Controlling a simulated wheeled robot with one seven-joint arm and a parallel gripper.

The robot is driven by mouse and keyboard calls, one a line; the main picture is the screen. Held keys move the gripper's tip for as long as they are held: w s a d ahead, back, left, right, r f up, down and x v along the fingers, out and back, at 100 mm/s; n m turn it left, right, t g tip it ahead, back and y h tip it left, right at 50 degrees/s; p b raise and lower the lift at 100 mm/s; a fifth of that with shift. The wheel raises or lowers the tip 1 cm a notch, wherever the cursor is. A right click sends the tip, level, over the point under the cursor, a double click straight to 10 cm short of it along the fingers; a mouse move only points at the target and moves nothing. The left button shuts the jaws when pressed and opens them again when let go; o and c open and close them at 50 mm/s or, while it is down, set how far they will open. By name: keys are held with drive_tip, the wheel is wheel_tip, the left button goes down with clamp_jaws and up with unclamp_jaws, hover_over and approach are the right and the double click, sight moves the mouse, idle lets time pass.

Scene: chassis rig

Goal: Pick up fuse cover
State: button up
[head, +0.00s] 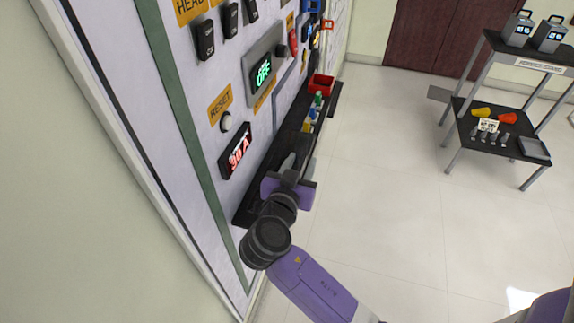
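My gripper (297,165) is at the black ledge (258,188) along the foot of the white control panel (185,100). Its purple hand and grey fingers point away from me along the ledge. The fingers are small and partly hidden, so I cannot tell whether they are open or hold anything. I cannot pick out a fuse cover with certainty. Small green, blue and yellow pieces (313,112) stand on the ledge beyond the fingertips, apart from them.
A red bin (321,85) sits at the ledge's far end. The panel has switches, a green display (261,73), a reset button (226,121) and a red "30 A" display (236,155). A dark shelf cart (500,130) stands right. The floor between is clear.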

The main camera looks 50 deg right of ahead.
clamp_jaws()
idle(1.4)
